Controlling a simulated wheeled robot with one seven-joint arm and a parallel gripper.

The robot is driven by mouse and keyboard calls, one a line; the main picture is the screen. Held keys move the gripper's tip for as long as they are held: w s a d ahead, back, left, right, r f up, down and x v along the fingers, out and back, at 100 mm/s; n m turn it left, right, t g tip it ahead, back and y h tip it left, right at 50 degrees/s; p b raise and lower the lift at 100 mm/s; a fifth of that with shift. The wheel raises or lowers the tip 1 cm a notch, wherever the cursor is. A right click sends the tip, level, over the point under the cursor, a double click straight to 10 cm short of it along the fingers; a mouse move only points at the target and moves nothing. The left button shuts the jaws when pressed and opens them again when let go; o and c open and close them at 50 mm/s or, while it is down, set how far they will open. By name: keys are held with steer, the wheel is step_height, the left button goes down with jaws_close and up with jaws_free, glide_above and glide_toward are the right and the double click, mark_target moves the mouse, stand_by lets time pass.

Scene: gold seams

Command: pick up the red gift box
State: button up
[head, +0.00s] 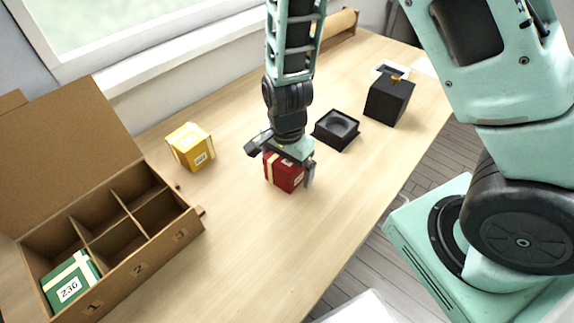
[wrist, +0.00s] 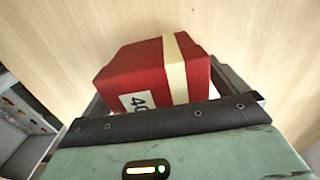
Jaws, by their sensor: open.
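The red gift box (head: 283,173) with a cream band stands on the wooden table in the middle of the head view. In the wrist view the red gift box (wrist: 150,72) shows a white label, partly hidden by the gripper body. My gripper (head: 283,168) is open and directly over the box, with one finger on its right side and the other at its upper left. The wrist view shows parts of both fingers of my gripper (wrist: 160,88) at the box's two sides. I cannot tell whether they touch it.
A yellow gift box (head: 190,148) stands to the left. A cardboard divided box (head: 150,262) holds a green gift box (head: 72,283) in its front left compartment. A black tray (head: 336,130) and a black box (head: 389,101) stand behind right. The table (head: 235,240) in front is clear.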

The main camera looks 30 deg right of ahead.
steer(key=c, duration=1.2)
steer(key=shift+c, duration=0.2)
steer(key=shift+r, duration=0.15)
